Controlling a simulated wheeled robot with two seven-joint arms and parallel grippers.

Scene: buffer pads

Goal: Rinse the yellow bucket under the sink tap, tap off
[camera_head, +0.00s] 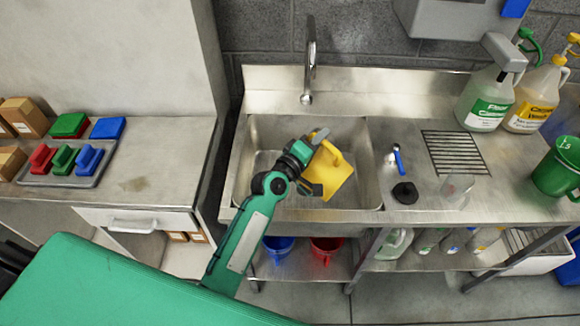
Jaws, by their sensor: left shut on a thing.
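The yellow bucket (338,178) is in or just above the steel sink (358,138), tilted, and partly hidden by my left gripper. My left gripper (316,162) reaches in from the lower left and is shut on the yellow bucket. The tap (310,60) stands at the back of the sink, its spout pointing down behind the bucket. No water stream shows below the spout. I cannot tell whether the bucket touches the basin floor. My right gripper is not in view.
A blue-handled item (398,156) and a black round plug-like piece (405,193) lie right of the basin, near a drain grille (455,152). Pump bottles (485,100) and a green jug (560,168) stand further right. Blue (278,246) and red (327,249) buckets sit on the shelf below.

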